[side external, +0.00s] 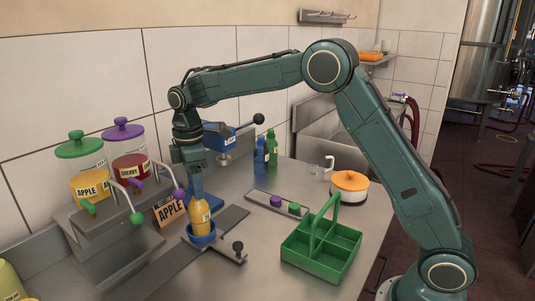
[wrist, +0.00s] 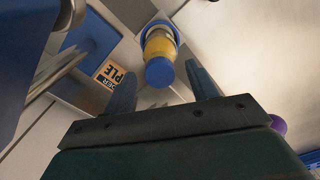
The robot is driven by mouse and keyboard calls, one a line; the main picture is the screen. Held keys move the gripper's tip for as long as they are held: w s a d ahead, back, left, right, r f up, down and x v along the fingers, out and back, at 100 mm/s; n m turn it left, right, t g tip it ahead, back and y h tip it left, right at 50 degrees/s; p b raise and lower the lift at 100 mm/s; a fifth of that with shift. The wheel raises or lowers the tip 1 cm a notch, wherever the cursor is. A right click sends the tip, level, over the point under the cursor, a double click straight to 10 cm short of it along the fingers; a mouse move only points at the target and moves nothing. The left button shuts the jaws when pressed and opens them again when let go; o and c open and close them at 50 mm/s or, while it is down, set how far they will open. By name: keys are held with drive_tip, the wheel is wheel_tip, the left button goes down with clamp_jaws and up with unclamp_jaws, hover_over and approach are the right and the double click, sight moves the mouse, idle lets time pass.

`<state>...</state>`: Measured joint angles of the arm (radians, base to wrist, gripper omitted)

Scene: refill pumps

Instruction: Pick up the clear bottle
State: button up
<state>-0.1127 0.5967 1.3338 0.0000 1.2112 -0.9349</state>
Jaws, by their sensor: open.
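A clear bottle with yellow-orange contents (side external: 199,216) and a small label stands upright in a blue cup (side external: 202,239) on the steel counter. In the wrist view the bottle (wrist: 160,46) shows its blue cap (wrist: 159,72) towards me, with the blue cup (wrist: 157,24) around its far end. My gripper (side external: 197,190) points down over the bottle's top. In the wrist view my gripper (wrist: 163,82) is open, with one finger on each side of the cap and visible gaps between. Whether the fingertips reach beside the neck is unclear.
An APPLE sign (side external: 171,211) stands close left of the bottle, near the dispensers with apple (side external: 88,187) and cherry (side external: 131,167) jars. A green divided caddy (side external: 321,254) is at right. Blue (side external: 260,156) and green (side external: 272,148) bottles stand behind.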

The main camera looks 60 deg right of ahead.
sight(199, 211)
drive_tip(key=shift+f, duration=1.3)
clamp_jaws()
